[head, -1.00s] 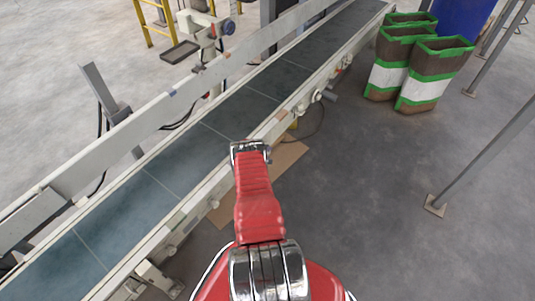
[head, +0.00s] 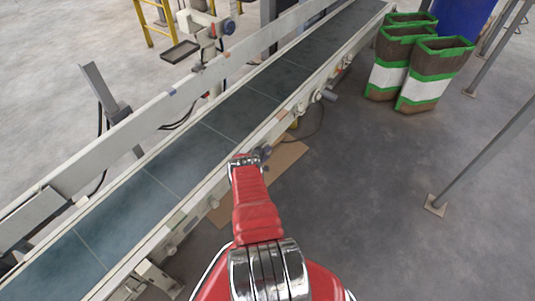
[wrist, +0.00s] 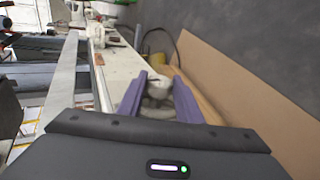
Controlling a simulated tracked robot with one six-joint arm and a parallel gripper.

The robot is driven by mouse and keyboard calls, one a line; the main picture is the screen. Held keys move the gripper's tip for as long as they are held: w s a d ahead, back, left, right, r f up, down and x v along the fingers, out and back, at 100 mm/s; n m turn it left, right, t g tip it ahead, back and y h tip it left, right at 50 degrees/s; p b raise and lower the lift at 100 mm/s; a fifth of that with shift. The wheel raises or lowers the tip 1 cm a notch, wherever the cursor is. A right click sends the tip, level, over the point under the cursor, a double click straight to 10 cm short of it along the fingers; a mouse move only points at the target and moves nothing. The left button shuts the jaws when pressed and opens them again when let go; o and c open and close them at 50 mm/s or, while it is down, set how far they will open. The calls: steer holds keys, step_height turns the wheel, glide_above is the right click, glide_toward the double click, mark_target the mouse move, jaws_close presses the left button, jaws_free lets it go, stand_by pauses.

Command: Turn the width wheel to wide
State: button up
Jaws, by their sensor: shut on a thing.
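My gripper (head: 264,154) is at the near side rail of the conveyor, low beside its outer face. In the wrist view its two purple fingers (wrist: 158,98) are closed around a pale rounded part, which I take to be the width wheel (wrist: 157,90). Only a bit of the wheel shows between the fingers. In the head view my wrist hides it, and I cannot read its setting.
The conveyor belt (head: 195,150) runs diagonally from lower left to upper right. A flat cardboard sheet (head: 288,158) lies on the floor beside the gripper. Brown, white and green bags (head: 425,88) stand at upper right, near a grey post (head: 480,160).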

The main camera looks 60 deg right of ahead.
steer(key=shift+a+f+h, duration=0.2)
steer(key=shift+f+h, duration=0.05)
steer(key=shift+h, duration=0.05)
steer(key=o, duration=0.7)
steer(key=shift+c, duration=0.2)
steer(key=o, duration=0.4)
steer(key=shift+r, duration=0.15)
steer(key=shift+d, duration=0.1)
steer(key=shift+r, duration=0.1)
steer(key=shift+v, duration=6.9)
steer(key=shift+w, duration=0.1)
